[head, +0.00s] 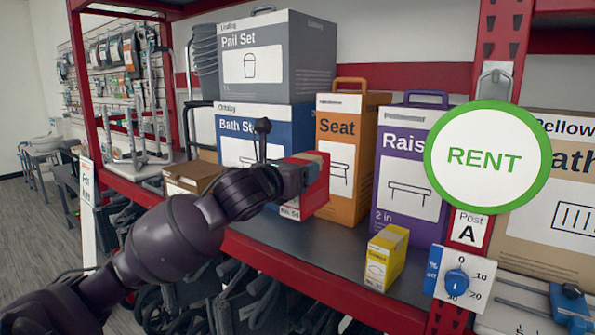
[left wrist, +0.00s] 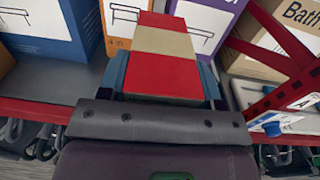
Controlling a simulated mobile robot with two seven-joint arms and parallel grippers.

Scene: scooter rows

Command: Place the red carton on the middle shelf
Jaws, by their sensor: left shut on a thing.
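The red carton (head: 316,190), red with a cream band, is held in my left gripper (head: 300,178) at the front of the shelf with the large boxes. In the left wrist view the carton (left wrist: 163,75) lies between the two blue fingers of the left gripper (left wrist: 165,82). It is in front of the blue Bath box and the orange Seat box. The grey middle shelf (head: 345,259) has bare surface below and right of the carton. I cannot tell whether the carton touches the shelf. My right gripper is not in view.
A yellow carton (head: 386,258) stands near the shelf's front edge, before the purple Raised box (head: 410,170). The orange Seat box (head: 345,125) and blue Bath box (head: 240,130) stand behind. A brown carton (head: 190,177) is at left. A round RENT sign (head: 487,157) hangs at the right post.

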